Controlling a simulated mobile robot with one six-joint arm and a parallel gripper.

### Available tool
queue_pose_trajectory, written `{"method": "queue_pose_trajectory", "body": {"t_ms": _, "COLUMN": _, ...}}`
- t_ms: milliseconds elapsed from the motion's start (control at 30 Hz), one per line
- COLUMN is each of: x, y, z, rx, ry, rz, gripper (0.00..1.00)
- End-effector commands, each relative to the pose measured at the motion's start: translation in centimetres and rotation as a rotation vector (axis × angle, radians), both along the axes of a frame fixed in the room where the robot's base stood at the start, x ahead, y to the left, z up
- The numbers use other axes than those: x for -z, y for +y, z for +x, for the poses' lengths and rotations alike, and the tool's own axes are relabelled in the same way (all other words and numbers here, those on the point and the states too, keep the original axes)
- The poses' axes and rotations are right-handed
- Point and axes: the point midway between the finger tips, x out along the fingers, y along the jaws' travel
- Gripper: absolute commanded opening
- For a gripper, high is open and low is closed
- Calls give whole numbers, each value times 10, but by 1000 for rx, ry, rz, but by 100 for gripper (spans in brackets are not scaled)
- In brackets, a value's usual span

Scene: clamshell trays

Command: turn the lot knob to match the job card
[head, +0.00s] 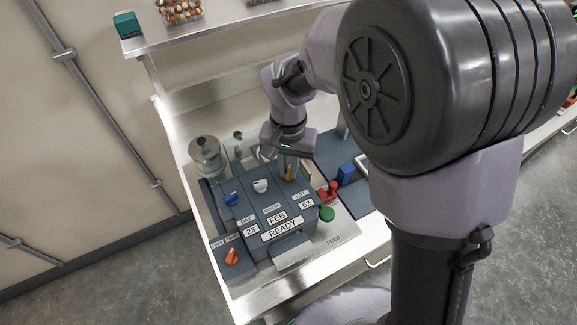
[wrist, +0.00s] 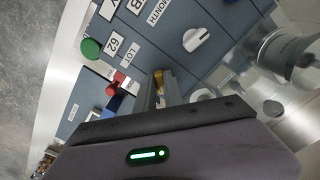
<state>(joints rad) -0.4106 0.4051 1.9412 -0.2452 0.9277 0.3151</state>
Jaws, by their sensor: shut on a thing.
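The lot knob is yellow; its tip shows in the head view (head: 289,173) and in the wrist view (wrist: 158,76), at the far right of the blue-grey coder box (head: 285,212). My gripper (head: 291,165) comes down on it from above and is shut on it; in the wrist view the fingers (wrist: 161,88) hide most of the knob. The lot window (head: 306,203) reads 62. The month window (head: 277,218) reads FEB, the day window (head: 251,230) 23, and the lower display (head: 282,229) READY. I cannot make out a job card.
A white month knob (head: 261,186) and a blue day knob (head: 231,199) stand to the left. An orange knob (head: 232,257) is at the front left. A green button (head: 327,214), a red knob (head: 331,188) and a blue block (head: 346,174) are close on the right.

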Motion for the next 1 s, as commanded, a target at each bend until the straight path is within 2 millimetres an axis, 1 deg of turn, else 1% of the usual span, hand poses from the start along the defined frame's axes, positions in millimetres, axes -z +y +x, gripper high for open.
{"method": "queue_pose_trajectory", "body": {"t_ms": 200, "x": 0, "y": 0, "z": 0, "rx": -1, "ry": -1, "rz": 0, "gripper": 0}}
{"method": "queue_pose_trajectory", "body": {"t_ms": 233, "x": 0, "y": 0, "z": 0, "rx": -1, "ry": -1, "rz": 0, "gripper": 15}}
{"method": "queue_pose_trajectory", "body": {"t_ms": 333, "x": 0, "y": 0, "z": 0, "rx": -1, "ry": -1, "rz": 0, "gripper": 34}}
{"method": "queue_pose_trajectory", "body": {"t_ms": 600, "x": 0, "y": 0, "z": 0, "rx": -2, "ry": 0, "rz": 0, "gripper": 35}}
{"method": "queue_pose_trajectory", "body": {"t_ms": 667, "x": -3, "y": 0, "z": 0, "rx": -2, "ry": -1, "rz": 1, "gripper": 35}}
{"method": "queue_pose_trajectory", "body": {"t_ms": 767, "x": -21, "y": 0, "z": 1, "rx": -2, "ry": -3, "rz": 2, "gripper": 35}}
{"method": "queue_pose_trajectory", "body": {"t_ms": 867, "x": -53, "y": 1, "z": 1, "rx": 0, "ry": -4, "rz": 2, "gripper": 35}}
{"method": "queue_pose_trajectory", "body": {"t_ms": 900, "x": -68, "y": 0, "z": 1, "rx": -1, "ry": -4, "rz": 2, "gripper": 35}}
{"method": "queue_pose_trajectory", "body": {"t_ms": 1000, "x": -103, "y": 0, "z": 1, "rx": -1, "ry": -5, "rz": 2, "gripper": 35}}
